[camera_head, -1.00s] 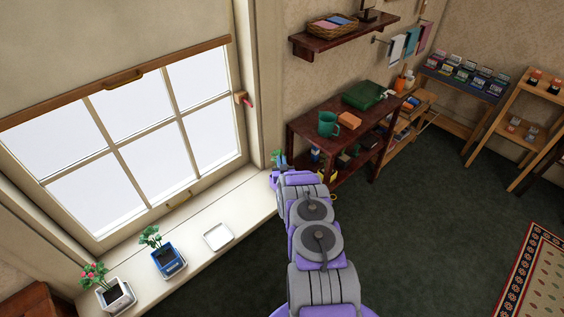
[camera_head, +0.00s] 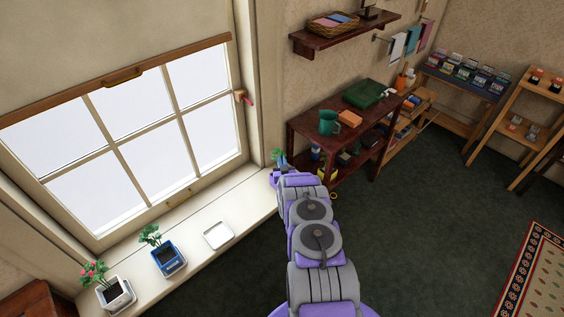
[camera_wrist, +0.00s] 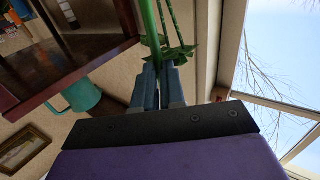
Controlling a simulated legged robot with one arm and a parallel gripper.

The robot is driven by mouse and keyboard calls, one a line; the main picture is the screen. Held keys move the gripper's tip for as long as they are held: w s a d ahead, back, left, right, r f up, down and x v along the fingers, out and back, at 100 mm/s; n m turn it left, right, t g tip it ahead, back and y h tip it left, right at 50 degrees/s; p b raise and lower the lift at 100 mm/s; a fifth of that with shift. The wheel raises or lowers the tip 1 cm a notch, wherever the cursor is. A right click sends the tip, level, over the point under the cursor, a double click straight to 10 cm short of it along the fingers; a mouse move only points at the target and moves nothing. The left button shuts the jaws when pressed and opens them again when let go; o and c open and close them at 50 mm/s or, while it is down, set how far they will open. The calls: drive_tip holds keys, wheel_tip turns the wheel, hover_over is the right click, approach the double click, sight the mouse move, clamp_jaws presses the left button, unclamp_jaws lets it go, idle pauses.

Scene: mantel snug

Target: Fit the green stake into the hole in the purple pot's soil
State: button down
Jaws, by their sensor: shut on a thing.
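My gripper (camera_wrist: 160,82) is shut on a green stake (camera_wrist: 149,25) in the wrist view. The stake runs up out of the frame from between the fingers. Thinner green stems (camera_wrist: 172,22) and leaves (camera_wrist: 184,52) show right beside it; whether they touch the stake I cannot tell. A bit of green (camera_head: 276,154) shows past the arm's far end, by the sill's right end. I cannot make out the purple pot, its soil or the hole in either view.
The window sill (camera_head: 205,214) holds a white pot (camera_head: 116,297), a blue pot (camera_head: 170,260) and an empty white saucer (camera_head: 218,235). A dark wooden shelf table (camera_head: 305,128) with a green mug (camera_head: 328,122) stands beyond my arm. Open floor (camera_head: 430,220) lies to the right.

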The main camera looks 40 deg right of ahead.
drive_tip(key=shift+a+f+b, duration=0.1)
drive_tip(key=shift+f+b, duration=0.85)
drive_tip(key=shift+f, duration=2)
drive_tip(key=c, duration=1.1)
unclamp_jaws()
drive_tip(key=p+v, duration=0.4)
drive_tip(key=v, duration=1.3)
drive_tip(key=shift+s+f, duration=0.1)
drive_tip(key=shift+s, duration=0.05)
